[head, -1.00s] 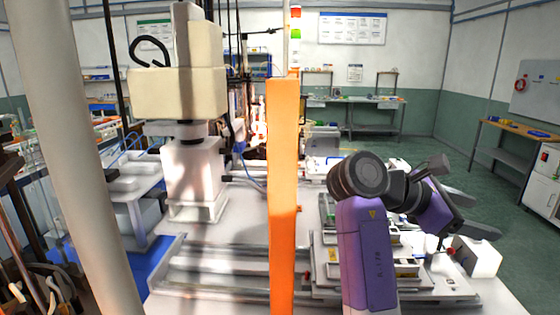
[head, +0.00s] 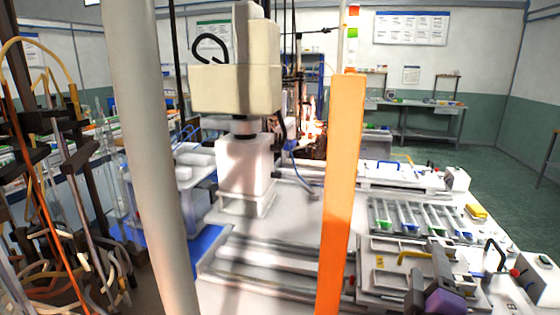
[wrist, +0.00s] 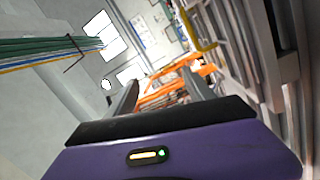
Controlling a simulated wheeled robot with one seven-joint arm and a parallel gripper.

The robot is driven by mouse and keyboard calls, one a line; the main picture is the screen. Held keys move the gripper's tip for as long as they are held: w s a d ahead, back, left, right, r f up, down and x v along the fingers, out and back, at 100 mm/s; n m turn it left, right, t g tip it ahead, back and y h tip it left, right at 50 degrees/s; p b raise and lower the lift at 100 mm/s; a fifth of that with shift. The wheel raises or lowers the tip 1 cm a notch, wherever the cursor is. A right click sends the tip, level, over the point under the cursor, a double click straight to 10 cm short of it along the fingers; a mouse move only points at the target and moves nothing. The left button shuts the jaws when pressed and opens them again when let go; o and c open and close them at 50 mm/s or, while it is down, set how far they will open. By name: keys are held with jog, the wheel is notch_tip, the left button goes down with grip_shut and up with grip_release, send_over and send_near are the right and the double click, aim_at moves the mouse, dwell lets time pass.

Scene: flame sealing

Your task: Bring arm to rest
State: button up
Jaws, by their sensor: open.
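My gripper (head: 425,262) shows at the lower right of the head view, with its purple body cut off by the bottom edge. Its two grey fingers stand apart, with nothing seen between them. In the head view they appear in front of the light-grey fixture plate with a yellow handle (head: 414,256); I cannot tell the gap. The wrist view also shows my gripper (wrist: 158,78) with its fingers spread and a blurred orange frame (wrist: 180,80) beyond them. The rest of my arm is out of the head view.
An orange post (head: 341,190) rises in the middle of the head view. A white and cream machine (head: 238,90) stands left of it. A rack with green and blue pieces (head: 420,218) lies at the right. Hoses and rods (head: 60,200) crowd the far left. Open floor (head: 490,170) shows at the back right.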

jog(key=s+a+f+m+t+y, duration=0.15)
jog(key=s+a+f+y, duration=0.3)
jog(key=s, duration=0.45)
jog(key=s+a+f+m+y, duration=0.3)
jog(key=s+a+f, duration=0.15)
jog(key=s, duration=0.45)
jog(key=s+f+m+g+b, duration=0.1)
jog(key=s+f+m+g, duration=0.1)
jog(key=s, duration=1)
jog(key=s+a+f+m+g, duration=0.1)
jog(key=s+f+m+g, duration=0.1)
jog(key=s, duration=1)
notch_tip(320, 180, down, 2)
jog(key=shift+s+f+m+b, duration=0.1)
jog(key=shift+s+m+b, duration=0.2)
jog(key=shift+m, duration=0.45)
jog(key=shift+w+a, duration=0.1)
jog(key=shift+w, duration=0.05)
